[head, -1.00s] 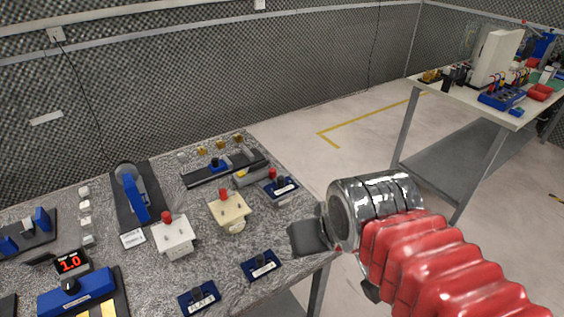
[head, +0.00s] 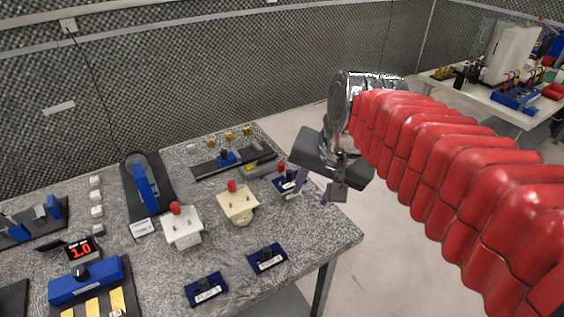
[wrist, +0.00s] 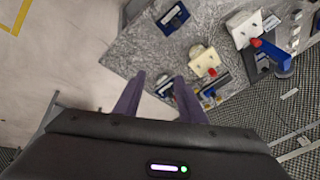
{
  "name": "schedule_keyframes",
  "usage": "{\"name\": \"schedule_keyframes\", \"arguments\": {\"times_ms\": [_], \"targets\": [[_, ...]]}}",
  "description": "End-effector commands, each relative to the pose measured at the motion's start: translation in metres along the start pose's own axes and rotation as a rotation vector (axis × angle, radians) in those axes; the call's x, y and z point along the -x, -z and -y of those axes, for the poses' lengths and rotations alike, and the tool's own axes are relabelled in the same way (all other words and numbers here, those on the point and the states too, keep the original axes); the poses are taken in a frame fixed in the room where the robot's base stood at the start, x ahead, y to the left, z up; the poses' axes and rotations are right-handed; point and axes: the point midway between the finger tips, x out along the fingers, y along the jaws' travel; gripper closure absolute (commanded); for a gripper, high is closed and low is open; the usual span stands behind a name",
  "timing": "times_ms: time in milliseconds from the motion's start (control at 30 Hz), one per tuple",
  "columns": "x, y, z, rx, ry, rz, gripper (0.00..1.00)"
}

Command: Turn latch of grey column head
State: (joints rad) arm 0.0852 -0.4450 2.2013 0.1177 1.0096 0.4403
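A grey upright with a rounded head (head: 137,160) and a long blue lever (head: 147,187) stands on a dark base at the back left of the bench. It looks like the grey column; its latch is too small to tell apart from the lever. The blue part also shows at the upper right in the wrist view (wrist: 274,57). My gripper (head: 309,194) is over the bench's right end, well to the right of the column. In the wrist view its two purple fingers (wrist: 160,76) stand apart with nothing held between them.
A white box (head: 183,230) and a cream box (head: 238,205), both with red knobs, stand between my gripper and the column. A small blue-based unit with a red knob (head: 287,183) is near my fingers. Blue switch blocks (head: 267,258) lie in front. The bench (head: 335,232) ends at right.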

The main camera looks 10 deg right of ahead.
Motion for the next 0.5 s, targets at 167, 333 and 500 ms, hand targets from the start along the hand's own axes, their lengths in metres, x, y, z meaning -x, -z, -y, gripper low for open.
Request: {"name": "schedule_keyframes", "arguments": {"times_ms": [167, 333, 500], "targets": [[-0.006, 0.035, 0.018, -0.232, -0.002, 0.053, 0.63], [-0.015, 0.068, 0.033, -0.455, -0.007, 0.101, 0.63], [-0.029, 0.100, 0.046, -0.675, -0.018, 0.152, 0.63]]}}
